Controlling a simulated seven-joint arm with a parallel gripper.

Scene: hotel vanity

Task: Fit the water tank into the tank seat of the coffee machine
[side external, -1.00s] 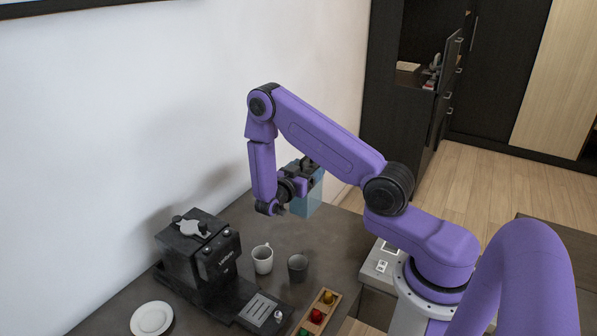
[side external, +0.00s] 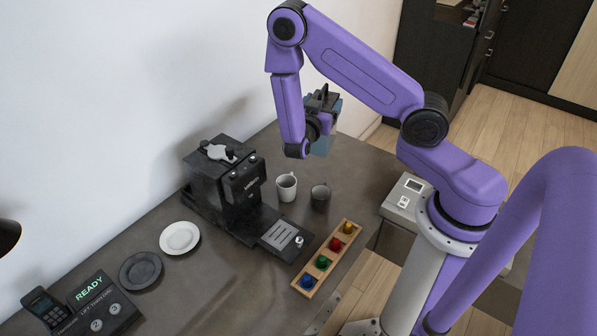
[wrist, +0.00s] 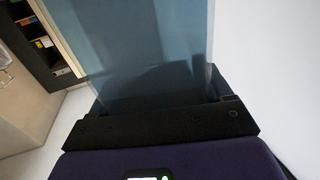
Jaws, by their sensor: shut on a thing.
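The water tank (side external: 322,143) is a translucent blue box, held in the air above the far end of the counter in the side view. It fills much of the wrist view (wrist: 150,60). My gripper (side external: 322,104) is shut on the tank, and my arm hides part of it. The fingertips are not clearly seen. The coffee machine (side external: 225,180) is black and stands against the wall, left of and nearer the camera than the tank. The tank seat cannot be clearly made out. The tank is apart from the machine.
A white mug (side external: 286,187) and a dark cup (side external: 320,197) stand right of the machine. A wooden tray (side external: 328,258) holds several coloured capsules. A white plate (side external: 180,238), a dark plate (side external: 141,270) and a READY display panel (side external: 97,308) lie at lower left.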

